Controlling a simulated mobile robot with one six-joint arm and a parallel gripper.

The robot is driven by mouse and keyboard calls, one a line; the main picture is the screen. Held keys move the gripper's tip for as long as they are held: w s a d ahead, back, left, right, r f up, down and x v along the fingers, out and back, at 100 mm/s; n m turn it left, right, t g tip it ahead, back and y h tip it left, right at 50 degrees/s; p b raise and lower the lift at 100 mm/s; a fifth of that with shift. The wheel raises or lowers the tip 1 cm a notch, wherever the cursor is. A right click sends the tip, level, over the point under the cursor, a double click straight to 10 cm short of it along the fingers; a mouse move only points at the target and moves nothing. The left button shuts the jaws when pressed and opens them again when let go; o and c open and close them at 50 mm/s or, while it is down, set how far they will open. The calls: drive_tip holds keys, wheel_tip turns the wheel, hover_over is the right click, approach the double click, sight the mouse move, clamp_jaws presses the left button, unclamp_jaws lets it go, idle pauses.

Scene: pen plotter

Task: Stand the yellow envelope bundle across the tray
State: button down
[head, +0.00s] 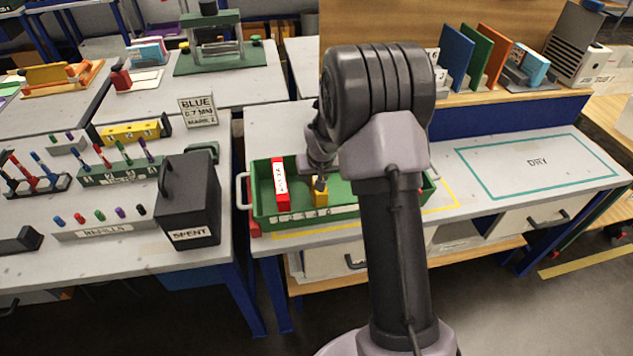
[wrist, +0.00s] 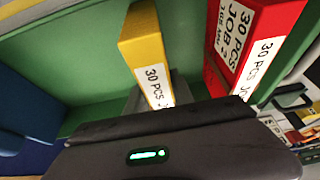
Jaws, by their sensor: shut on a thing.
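The yellow envelope bundle (head: 320,194) is in the green tray (head: 345,211), right of a red bundle (head: 281,190). In the wrist view the yellow bundle (wrist: 144,52) carries a white label reading 30 PCS, and its lower end meets my gripper (wrist: 150,98). My gripper (head: 320,183) is shut on the yellow bundle. The fingers are mostly hidden behind the gripper body. The red bundle (wrist: 252,40) stands beside it, apart at the top, with a 30 PCS JOB label. I cannot tell whether the yellow bundle touches the tray floor.
A black SPENT box (head: 190,200) stands on the table to the left. A DRY area (head: 536,161) on the right of the tray's table is empty. Blue, green and orange panels (head: 476,55) stand on the shelf behind. My arm hides the tray's right part.

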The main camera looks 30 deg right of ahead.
drive_tip(key=c, duration=1.1)
unclamp_jaws()
drive_tip(key=p+v, duration=0.4)
drive_tip(key=v, duration=0.7)
drive_tip(key=shift+s+a+r, duration=0.1)
drive_tip(key=shift+s+r, duration=0.05)
drive_tip(key=shift+r, duration=0.2)
drive_tip(key=s+a+r+t+y, duration=0.1)
drive_tip(key=s+a+r+y, duration=0.1)
drive_tip(key=s+a+r, duration=1.35)
drive_tip(key=shift+m+t+y, duration=0.3)
drive_tip(key=shift+m+y, duration=0.3)
drive_tip(key=s+a, duration=0.1)
drive_tip(key=s, duration=0.2)
drive_tip(key=s+a+r, duration=0.1)
drive_tip(key=s, duration=0.3)
drive_tip(key=s+a, duration=0.1)
drive_tip(key=s, duration=0.3)
drive_tip(key=shift+s+a+r, duration=0.2)
drive_tip(key=shift+s+a, duration=0.05)
drive_tip(key=shift+a, duration=0.05)
